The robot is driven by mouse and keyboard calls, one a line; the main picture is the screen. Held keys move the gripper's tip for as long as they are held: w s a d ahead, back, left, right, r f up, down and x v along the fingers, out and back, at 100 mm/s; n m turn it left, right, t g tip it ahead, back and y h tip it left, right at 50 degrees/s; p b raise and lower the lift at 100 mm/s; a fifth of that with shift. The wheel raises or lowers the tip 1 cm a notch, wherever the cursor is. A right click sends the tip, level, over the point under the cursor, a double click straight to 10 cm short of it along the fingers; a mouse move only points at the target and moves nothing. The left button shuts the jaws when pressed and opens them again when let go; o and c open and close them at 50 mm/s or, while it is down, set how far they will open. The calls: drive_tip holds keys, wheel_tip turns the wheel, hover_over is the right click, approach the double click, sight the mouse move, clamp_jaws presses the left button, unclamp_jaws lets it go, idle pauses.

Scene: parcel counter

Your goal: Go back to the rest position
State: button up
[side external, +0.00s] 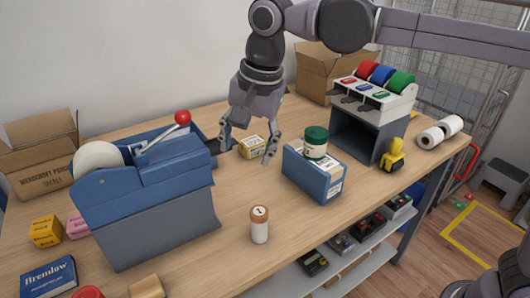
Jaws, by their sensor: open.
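My gripper (248,151) hangs above the middle of the wooden counter (240,190), pointing down, its two fingers spread apart. A small yellow and white box (252,147) shows between and behind the fingers. I cannot tell how far the fingers are from it. Nothing is visibly held. A blue box (313,176) stands to the right of the gripper, with a green-lidded jar (315,143) on or just behind it. A white bottle with a brown cap (259,225) stands upright near the front edge.
A large blue tape dispenser (150,200) with a red-knobbed lever stands at left. A grey rack with coloured rolls (370,115), a yellow tool (393,156) and white rolls (440,133) stand at right. Bare wood lies around the bottle.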

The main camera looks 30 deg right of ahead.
drive_tip(key=s+d+f+n+t, duration=0.1)
drive_tip(key=s+d+f+n, duration=0.2)
drive_tip(key=d, duration=0.5)
drive_tip(key=s+d+f+n+t, duration=0.2)
drive_tip(key=s+d+f, duration=0.3)
drive_tip(key=d, duration=0.3)
drive_tip(key=s+d+f+n+t+h, duration=0.1)
drive_tip(key=s+d+f+n, duration=0.3)
drive_tip(key=d, duration=0.4)
drive_tip(key=shift+s+n+t, duration=0.3)
drive_tip(key=shift+s+t, duration=0.1)
drive_tip(key=shift+s, duration=0.05)
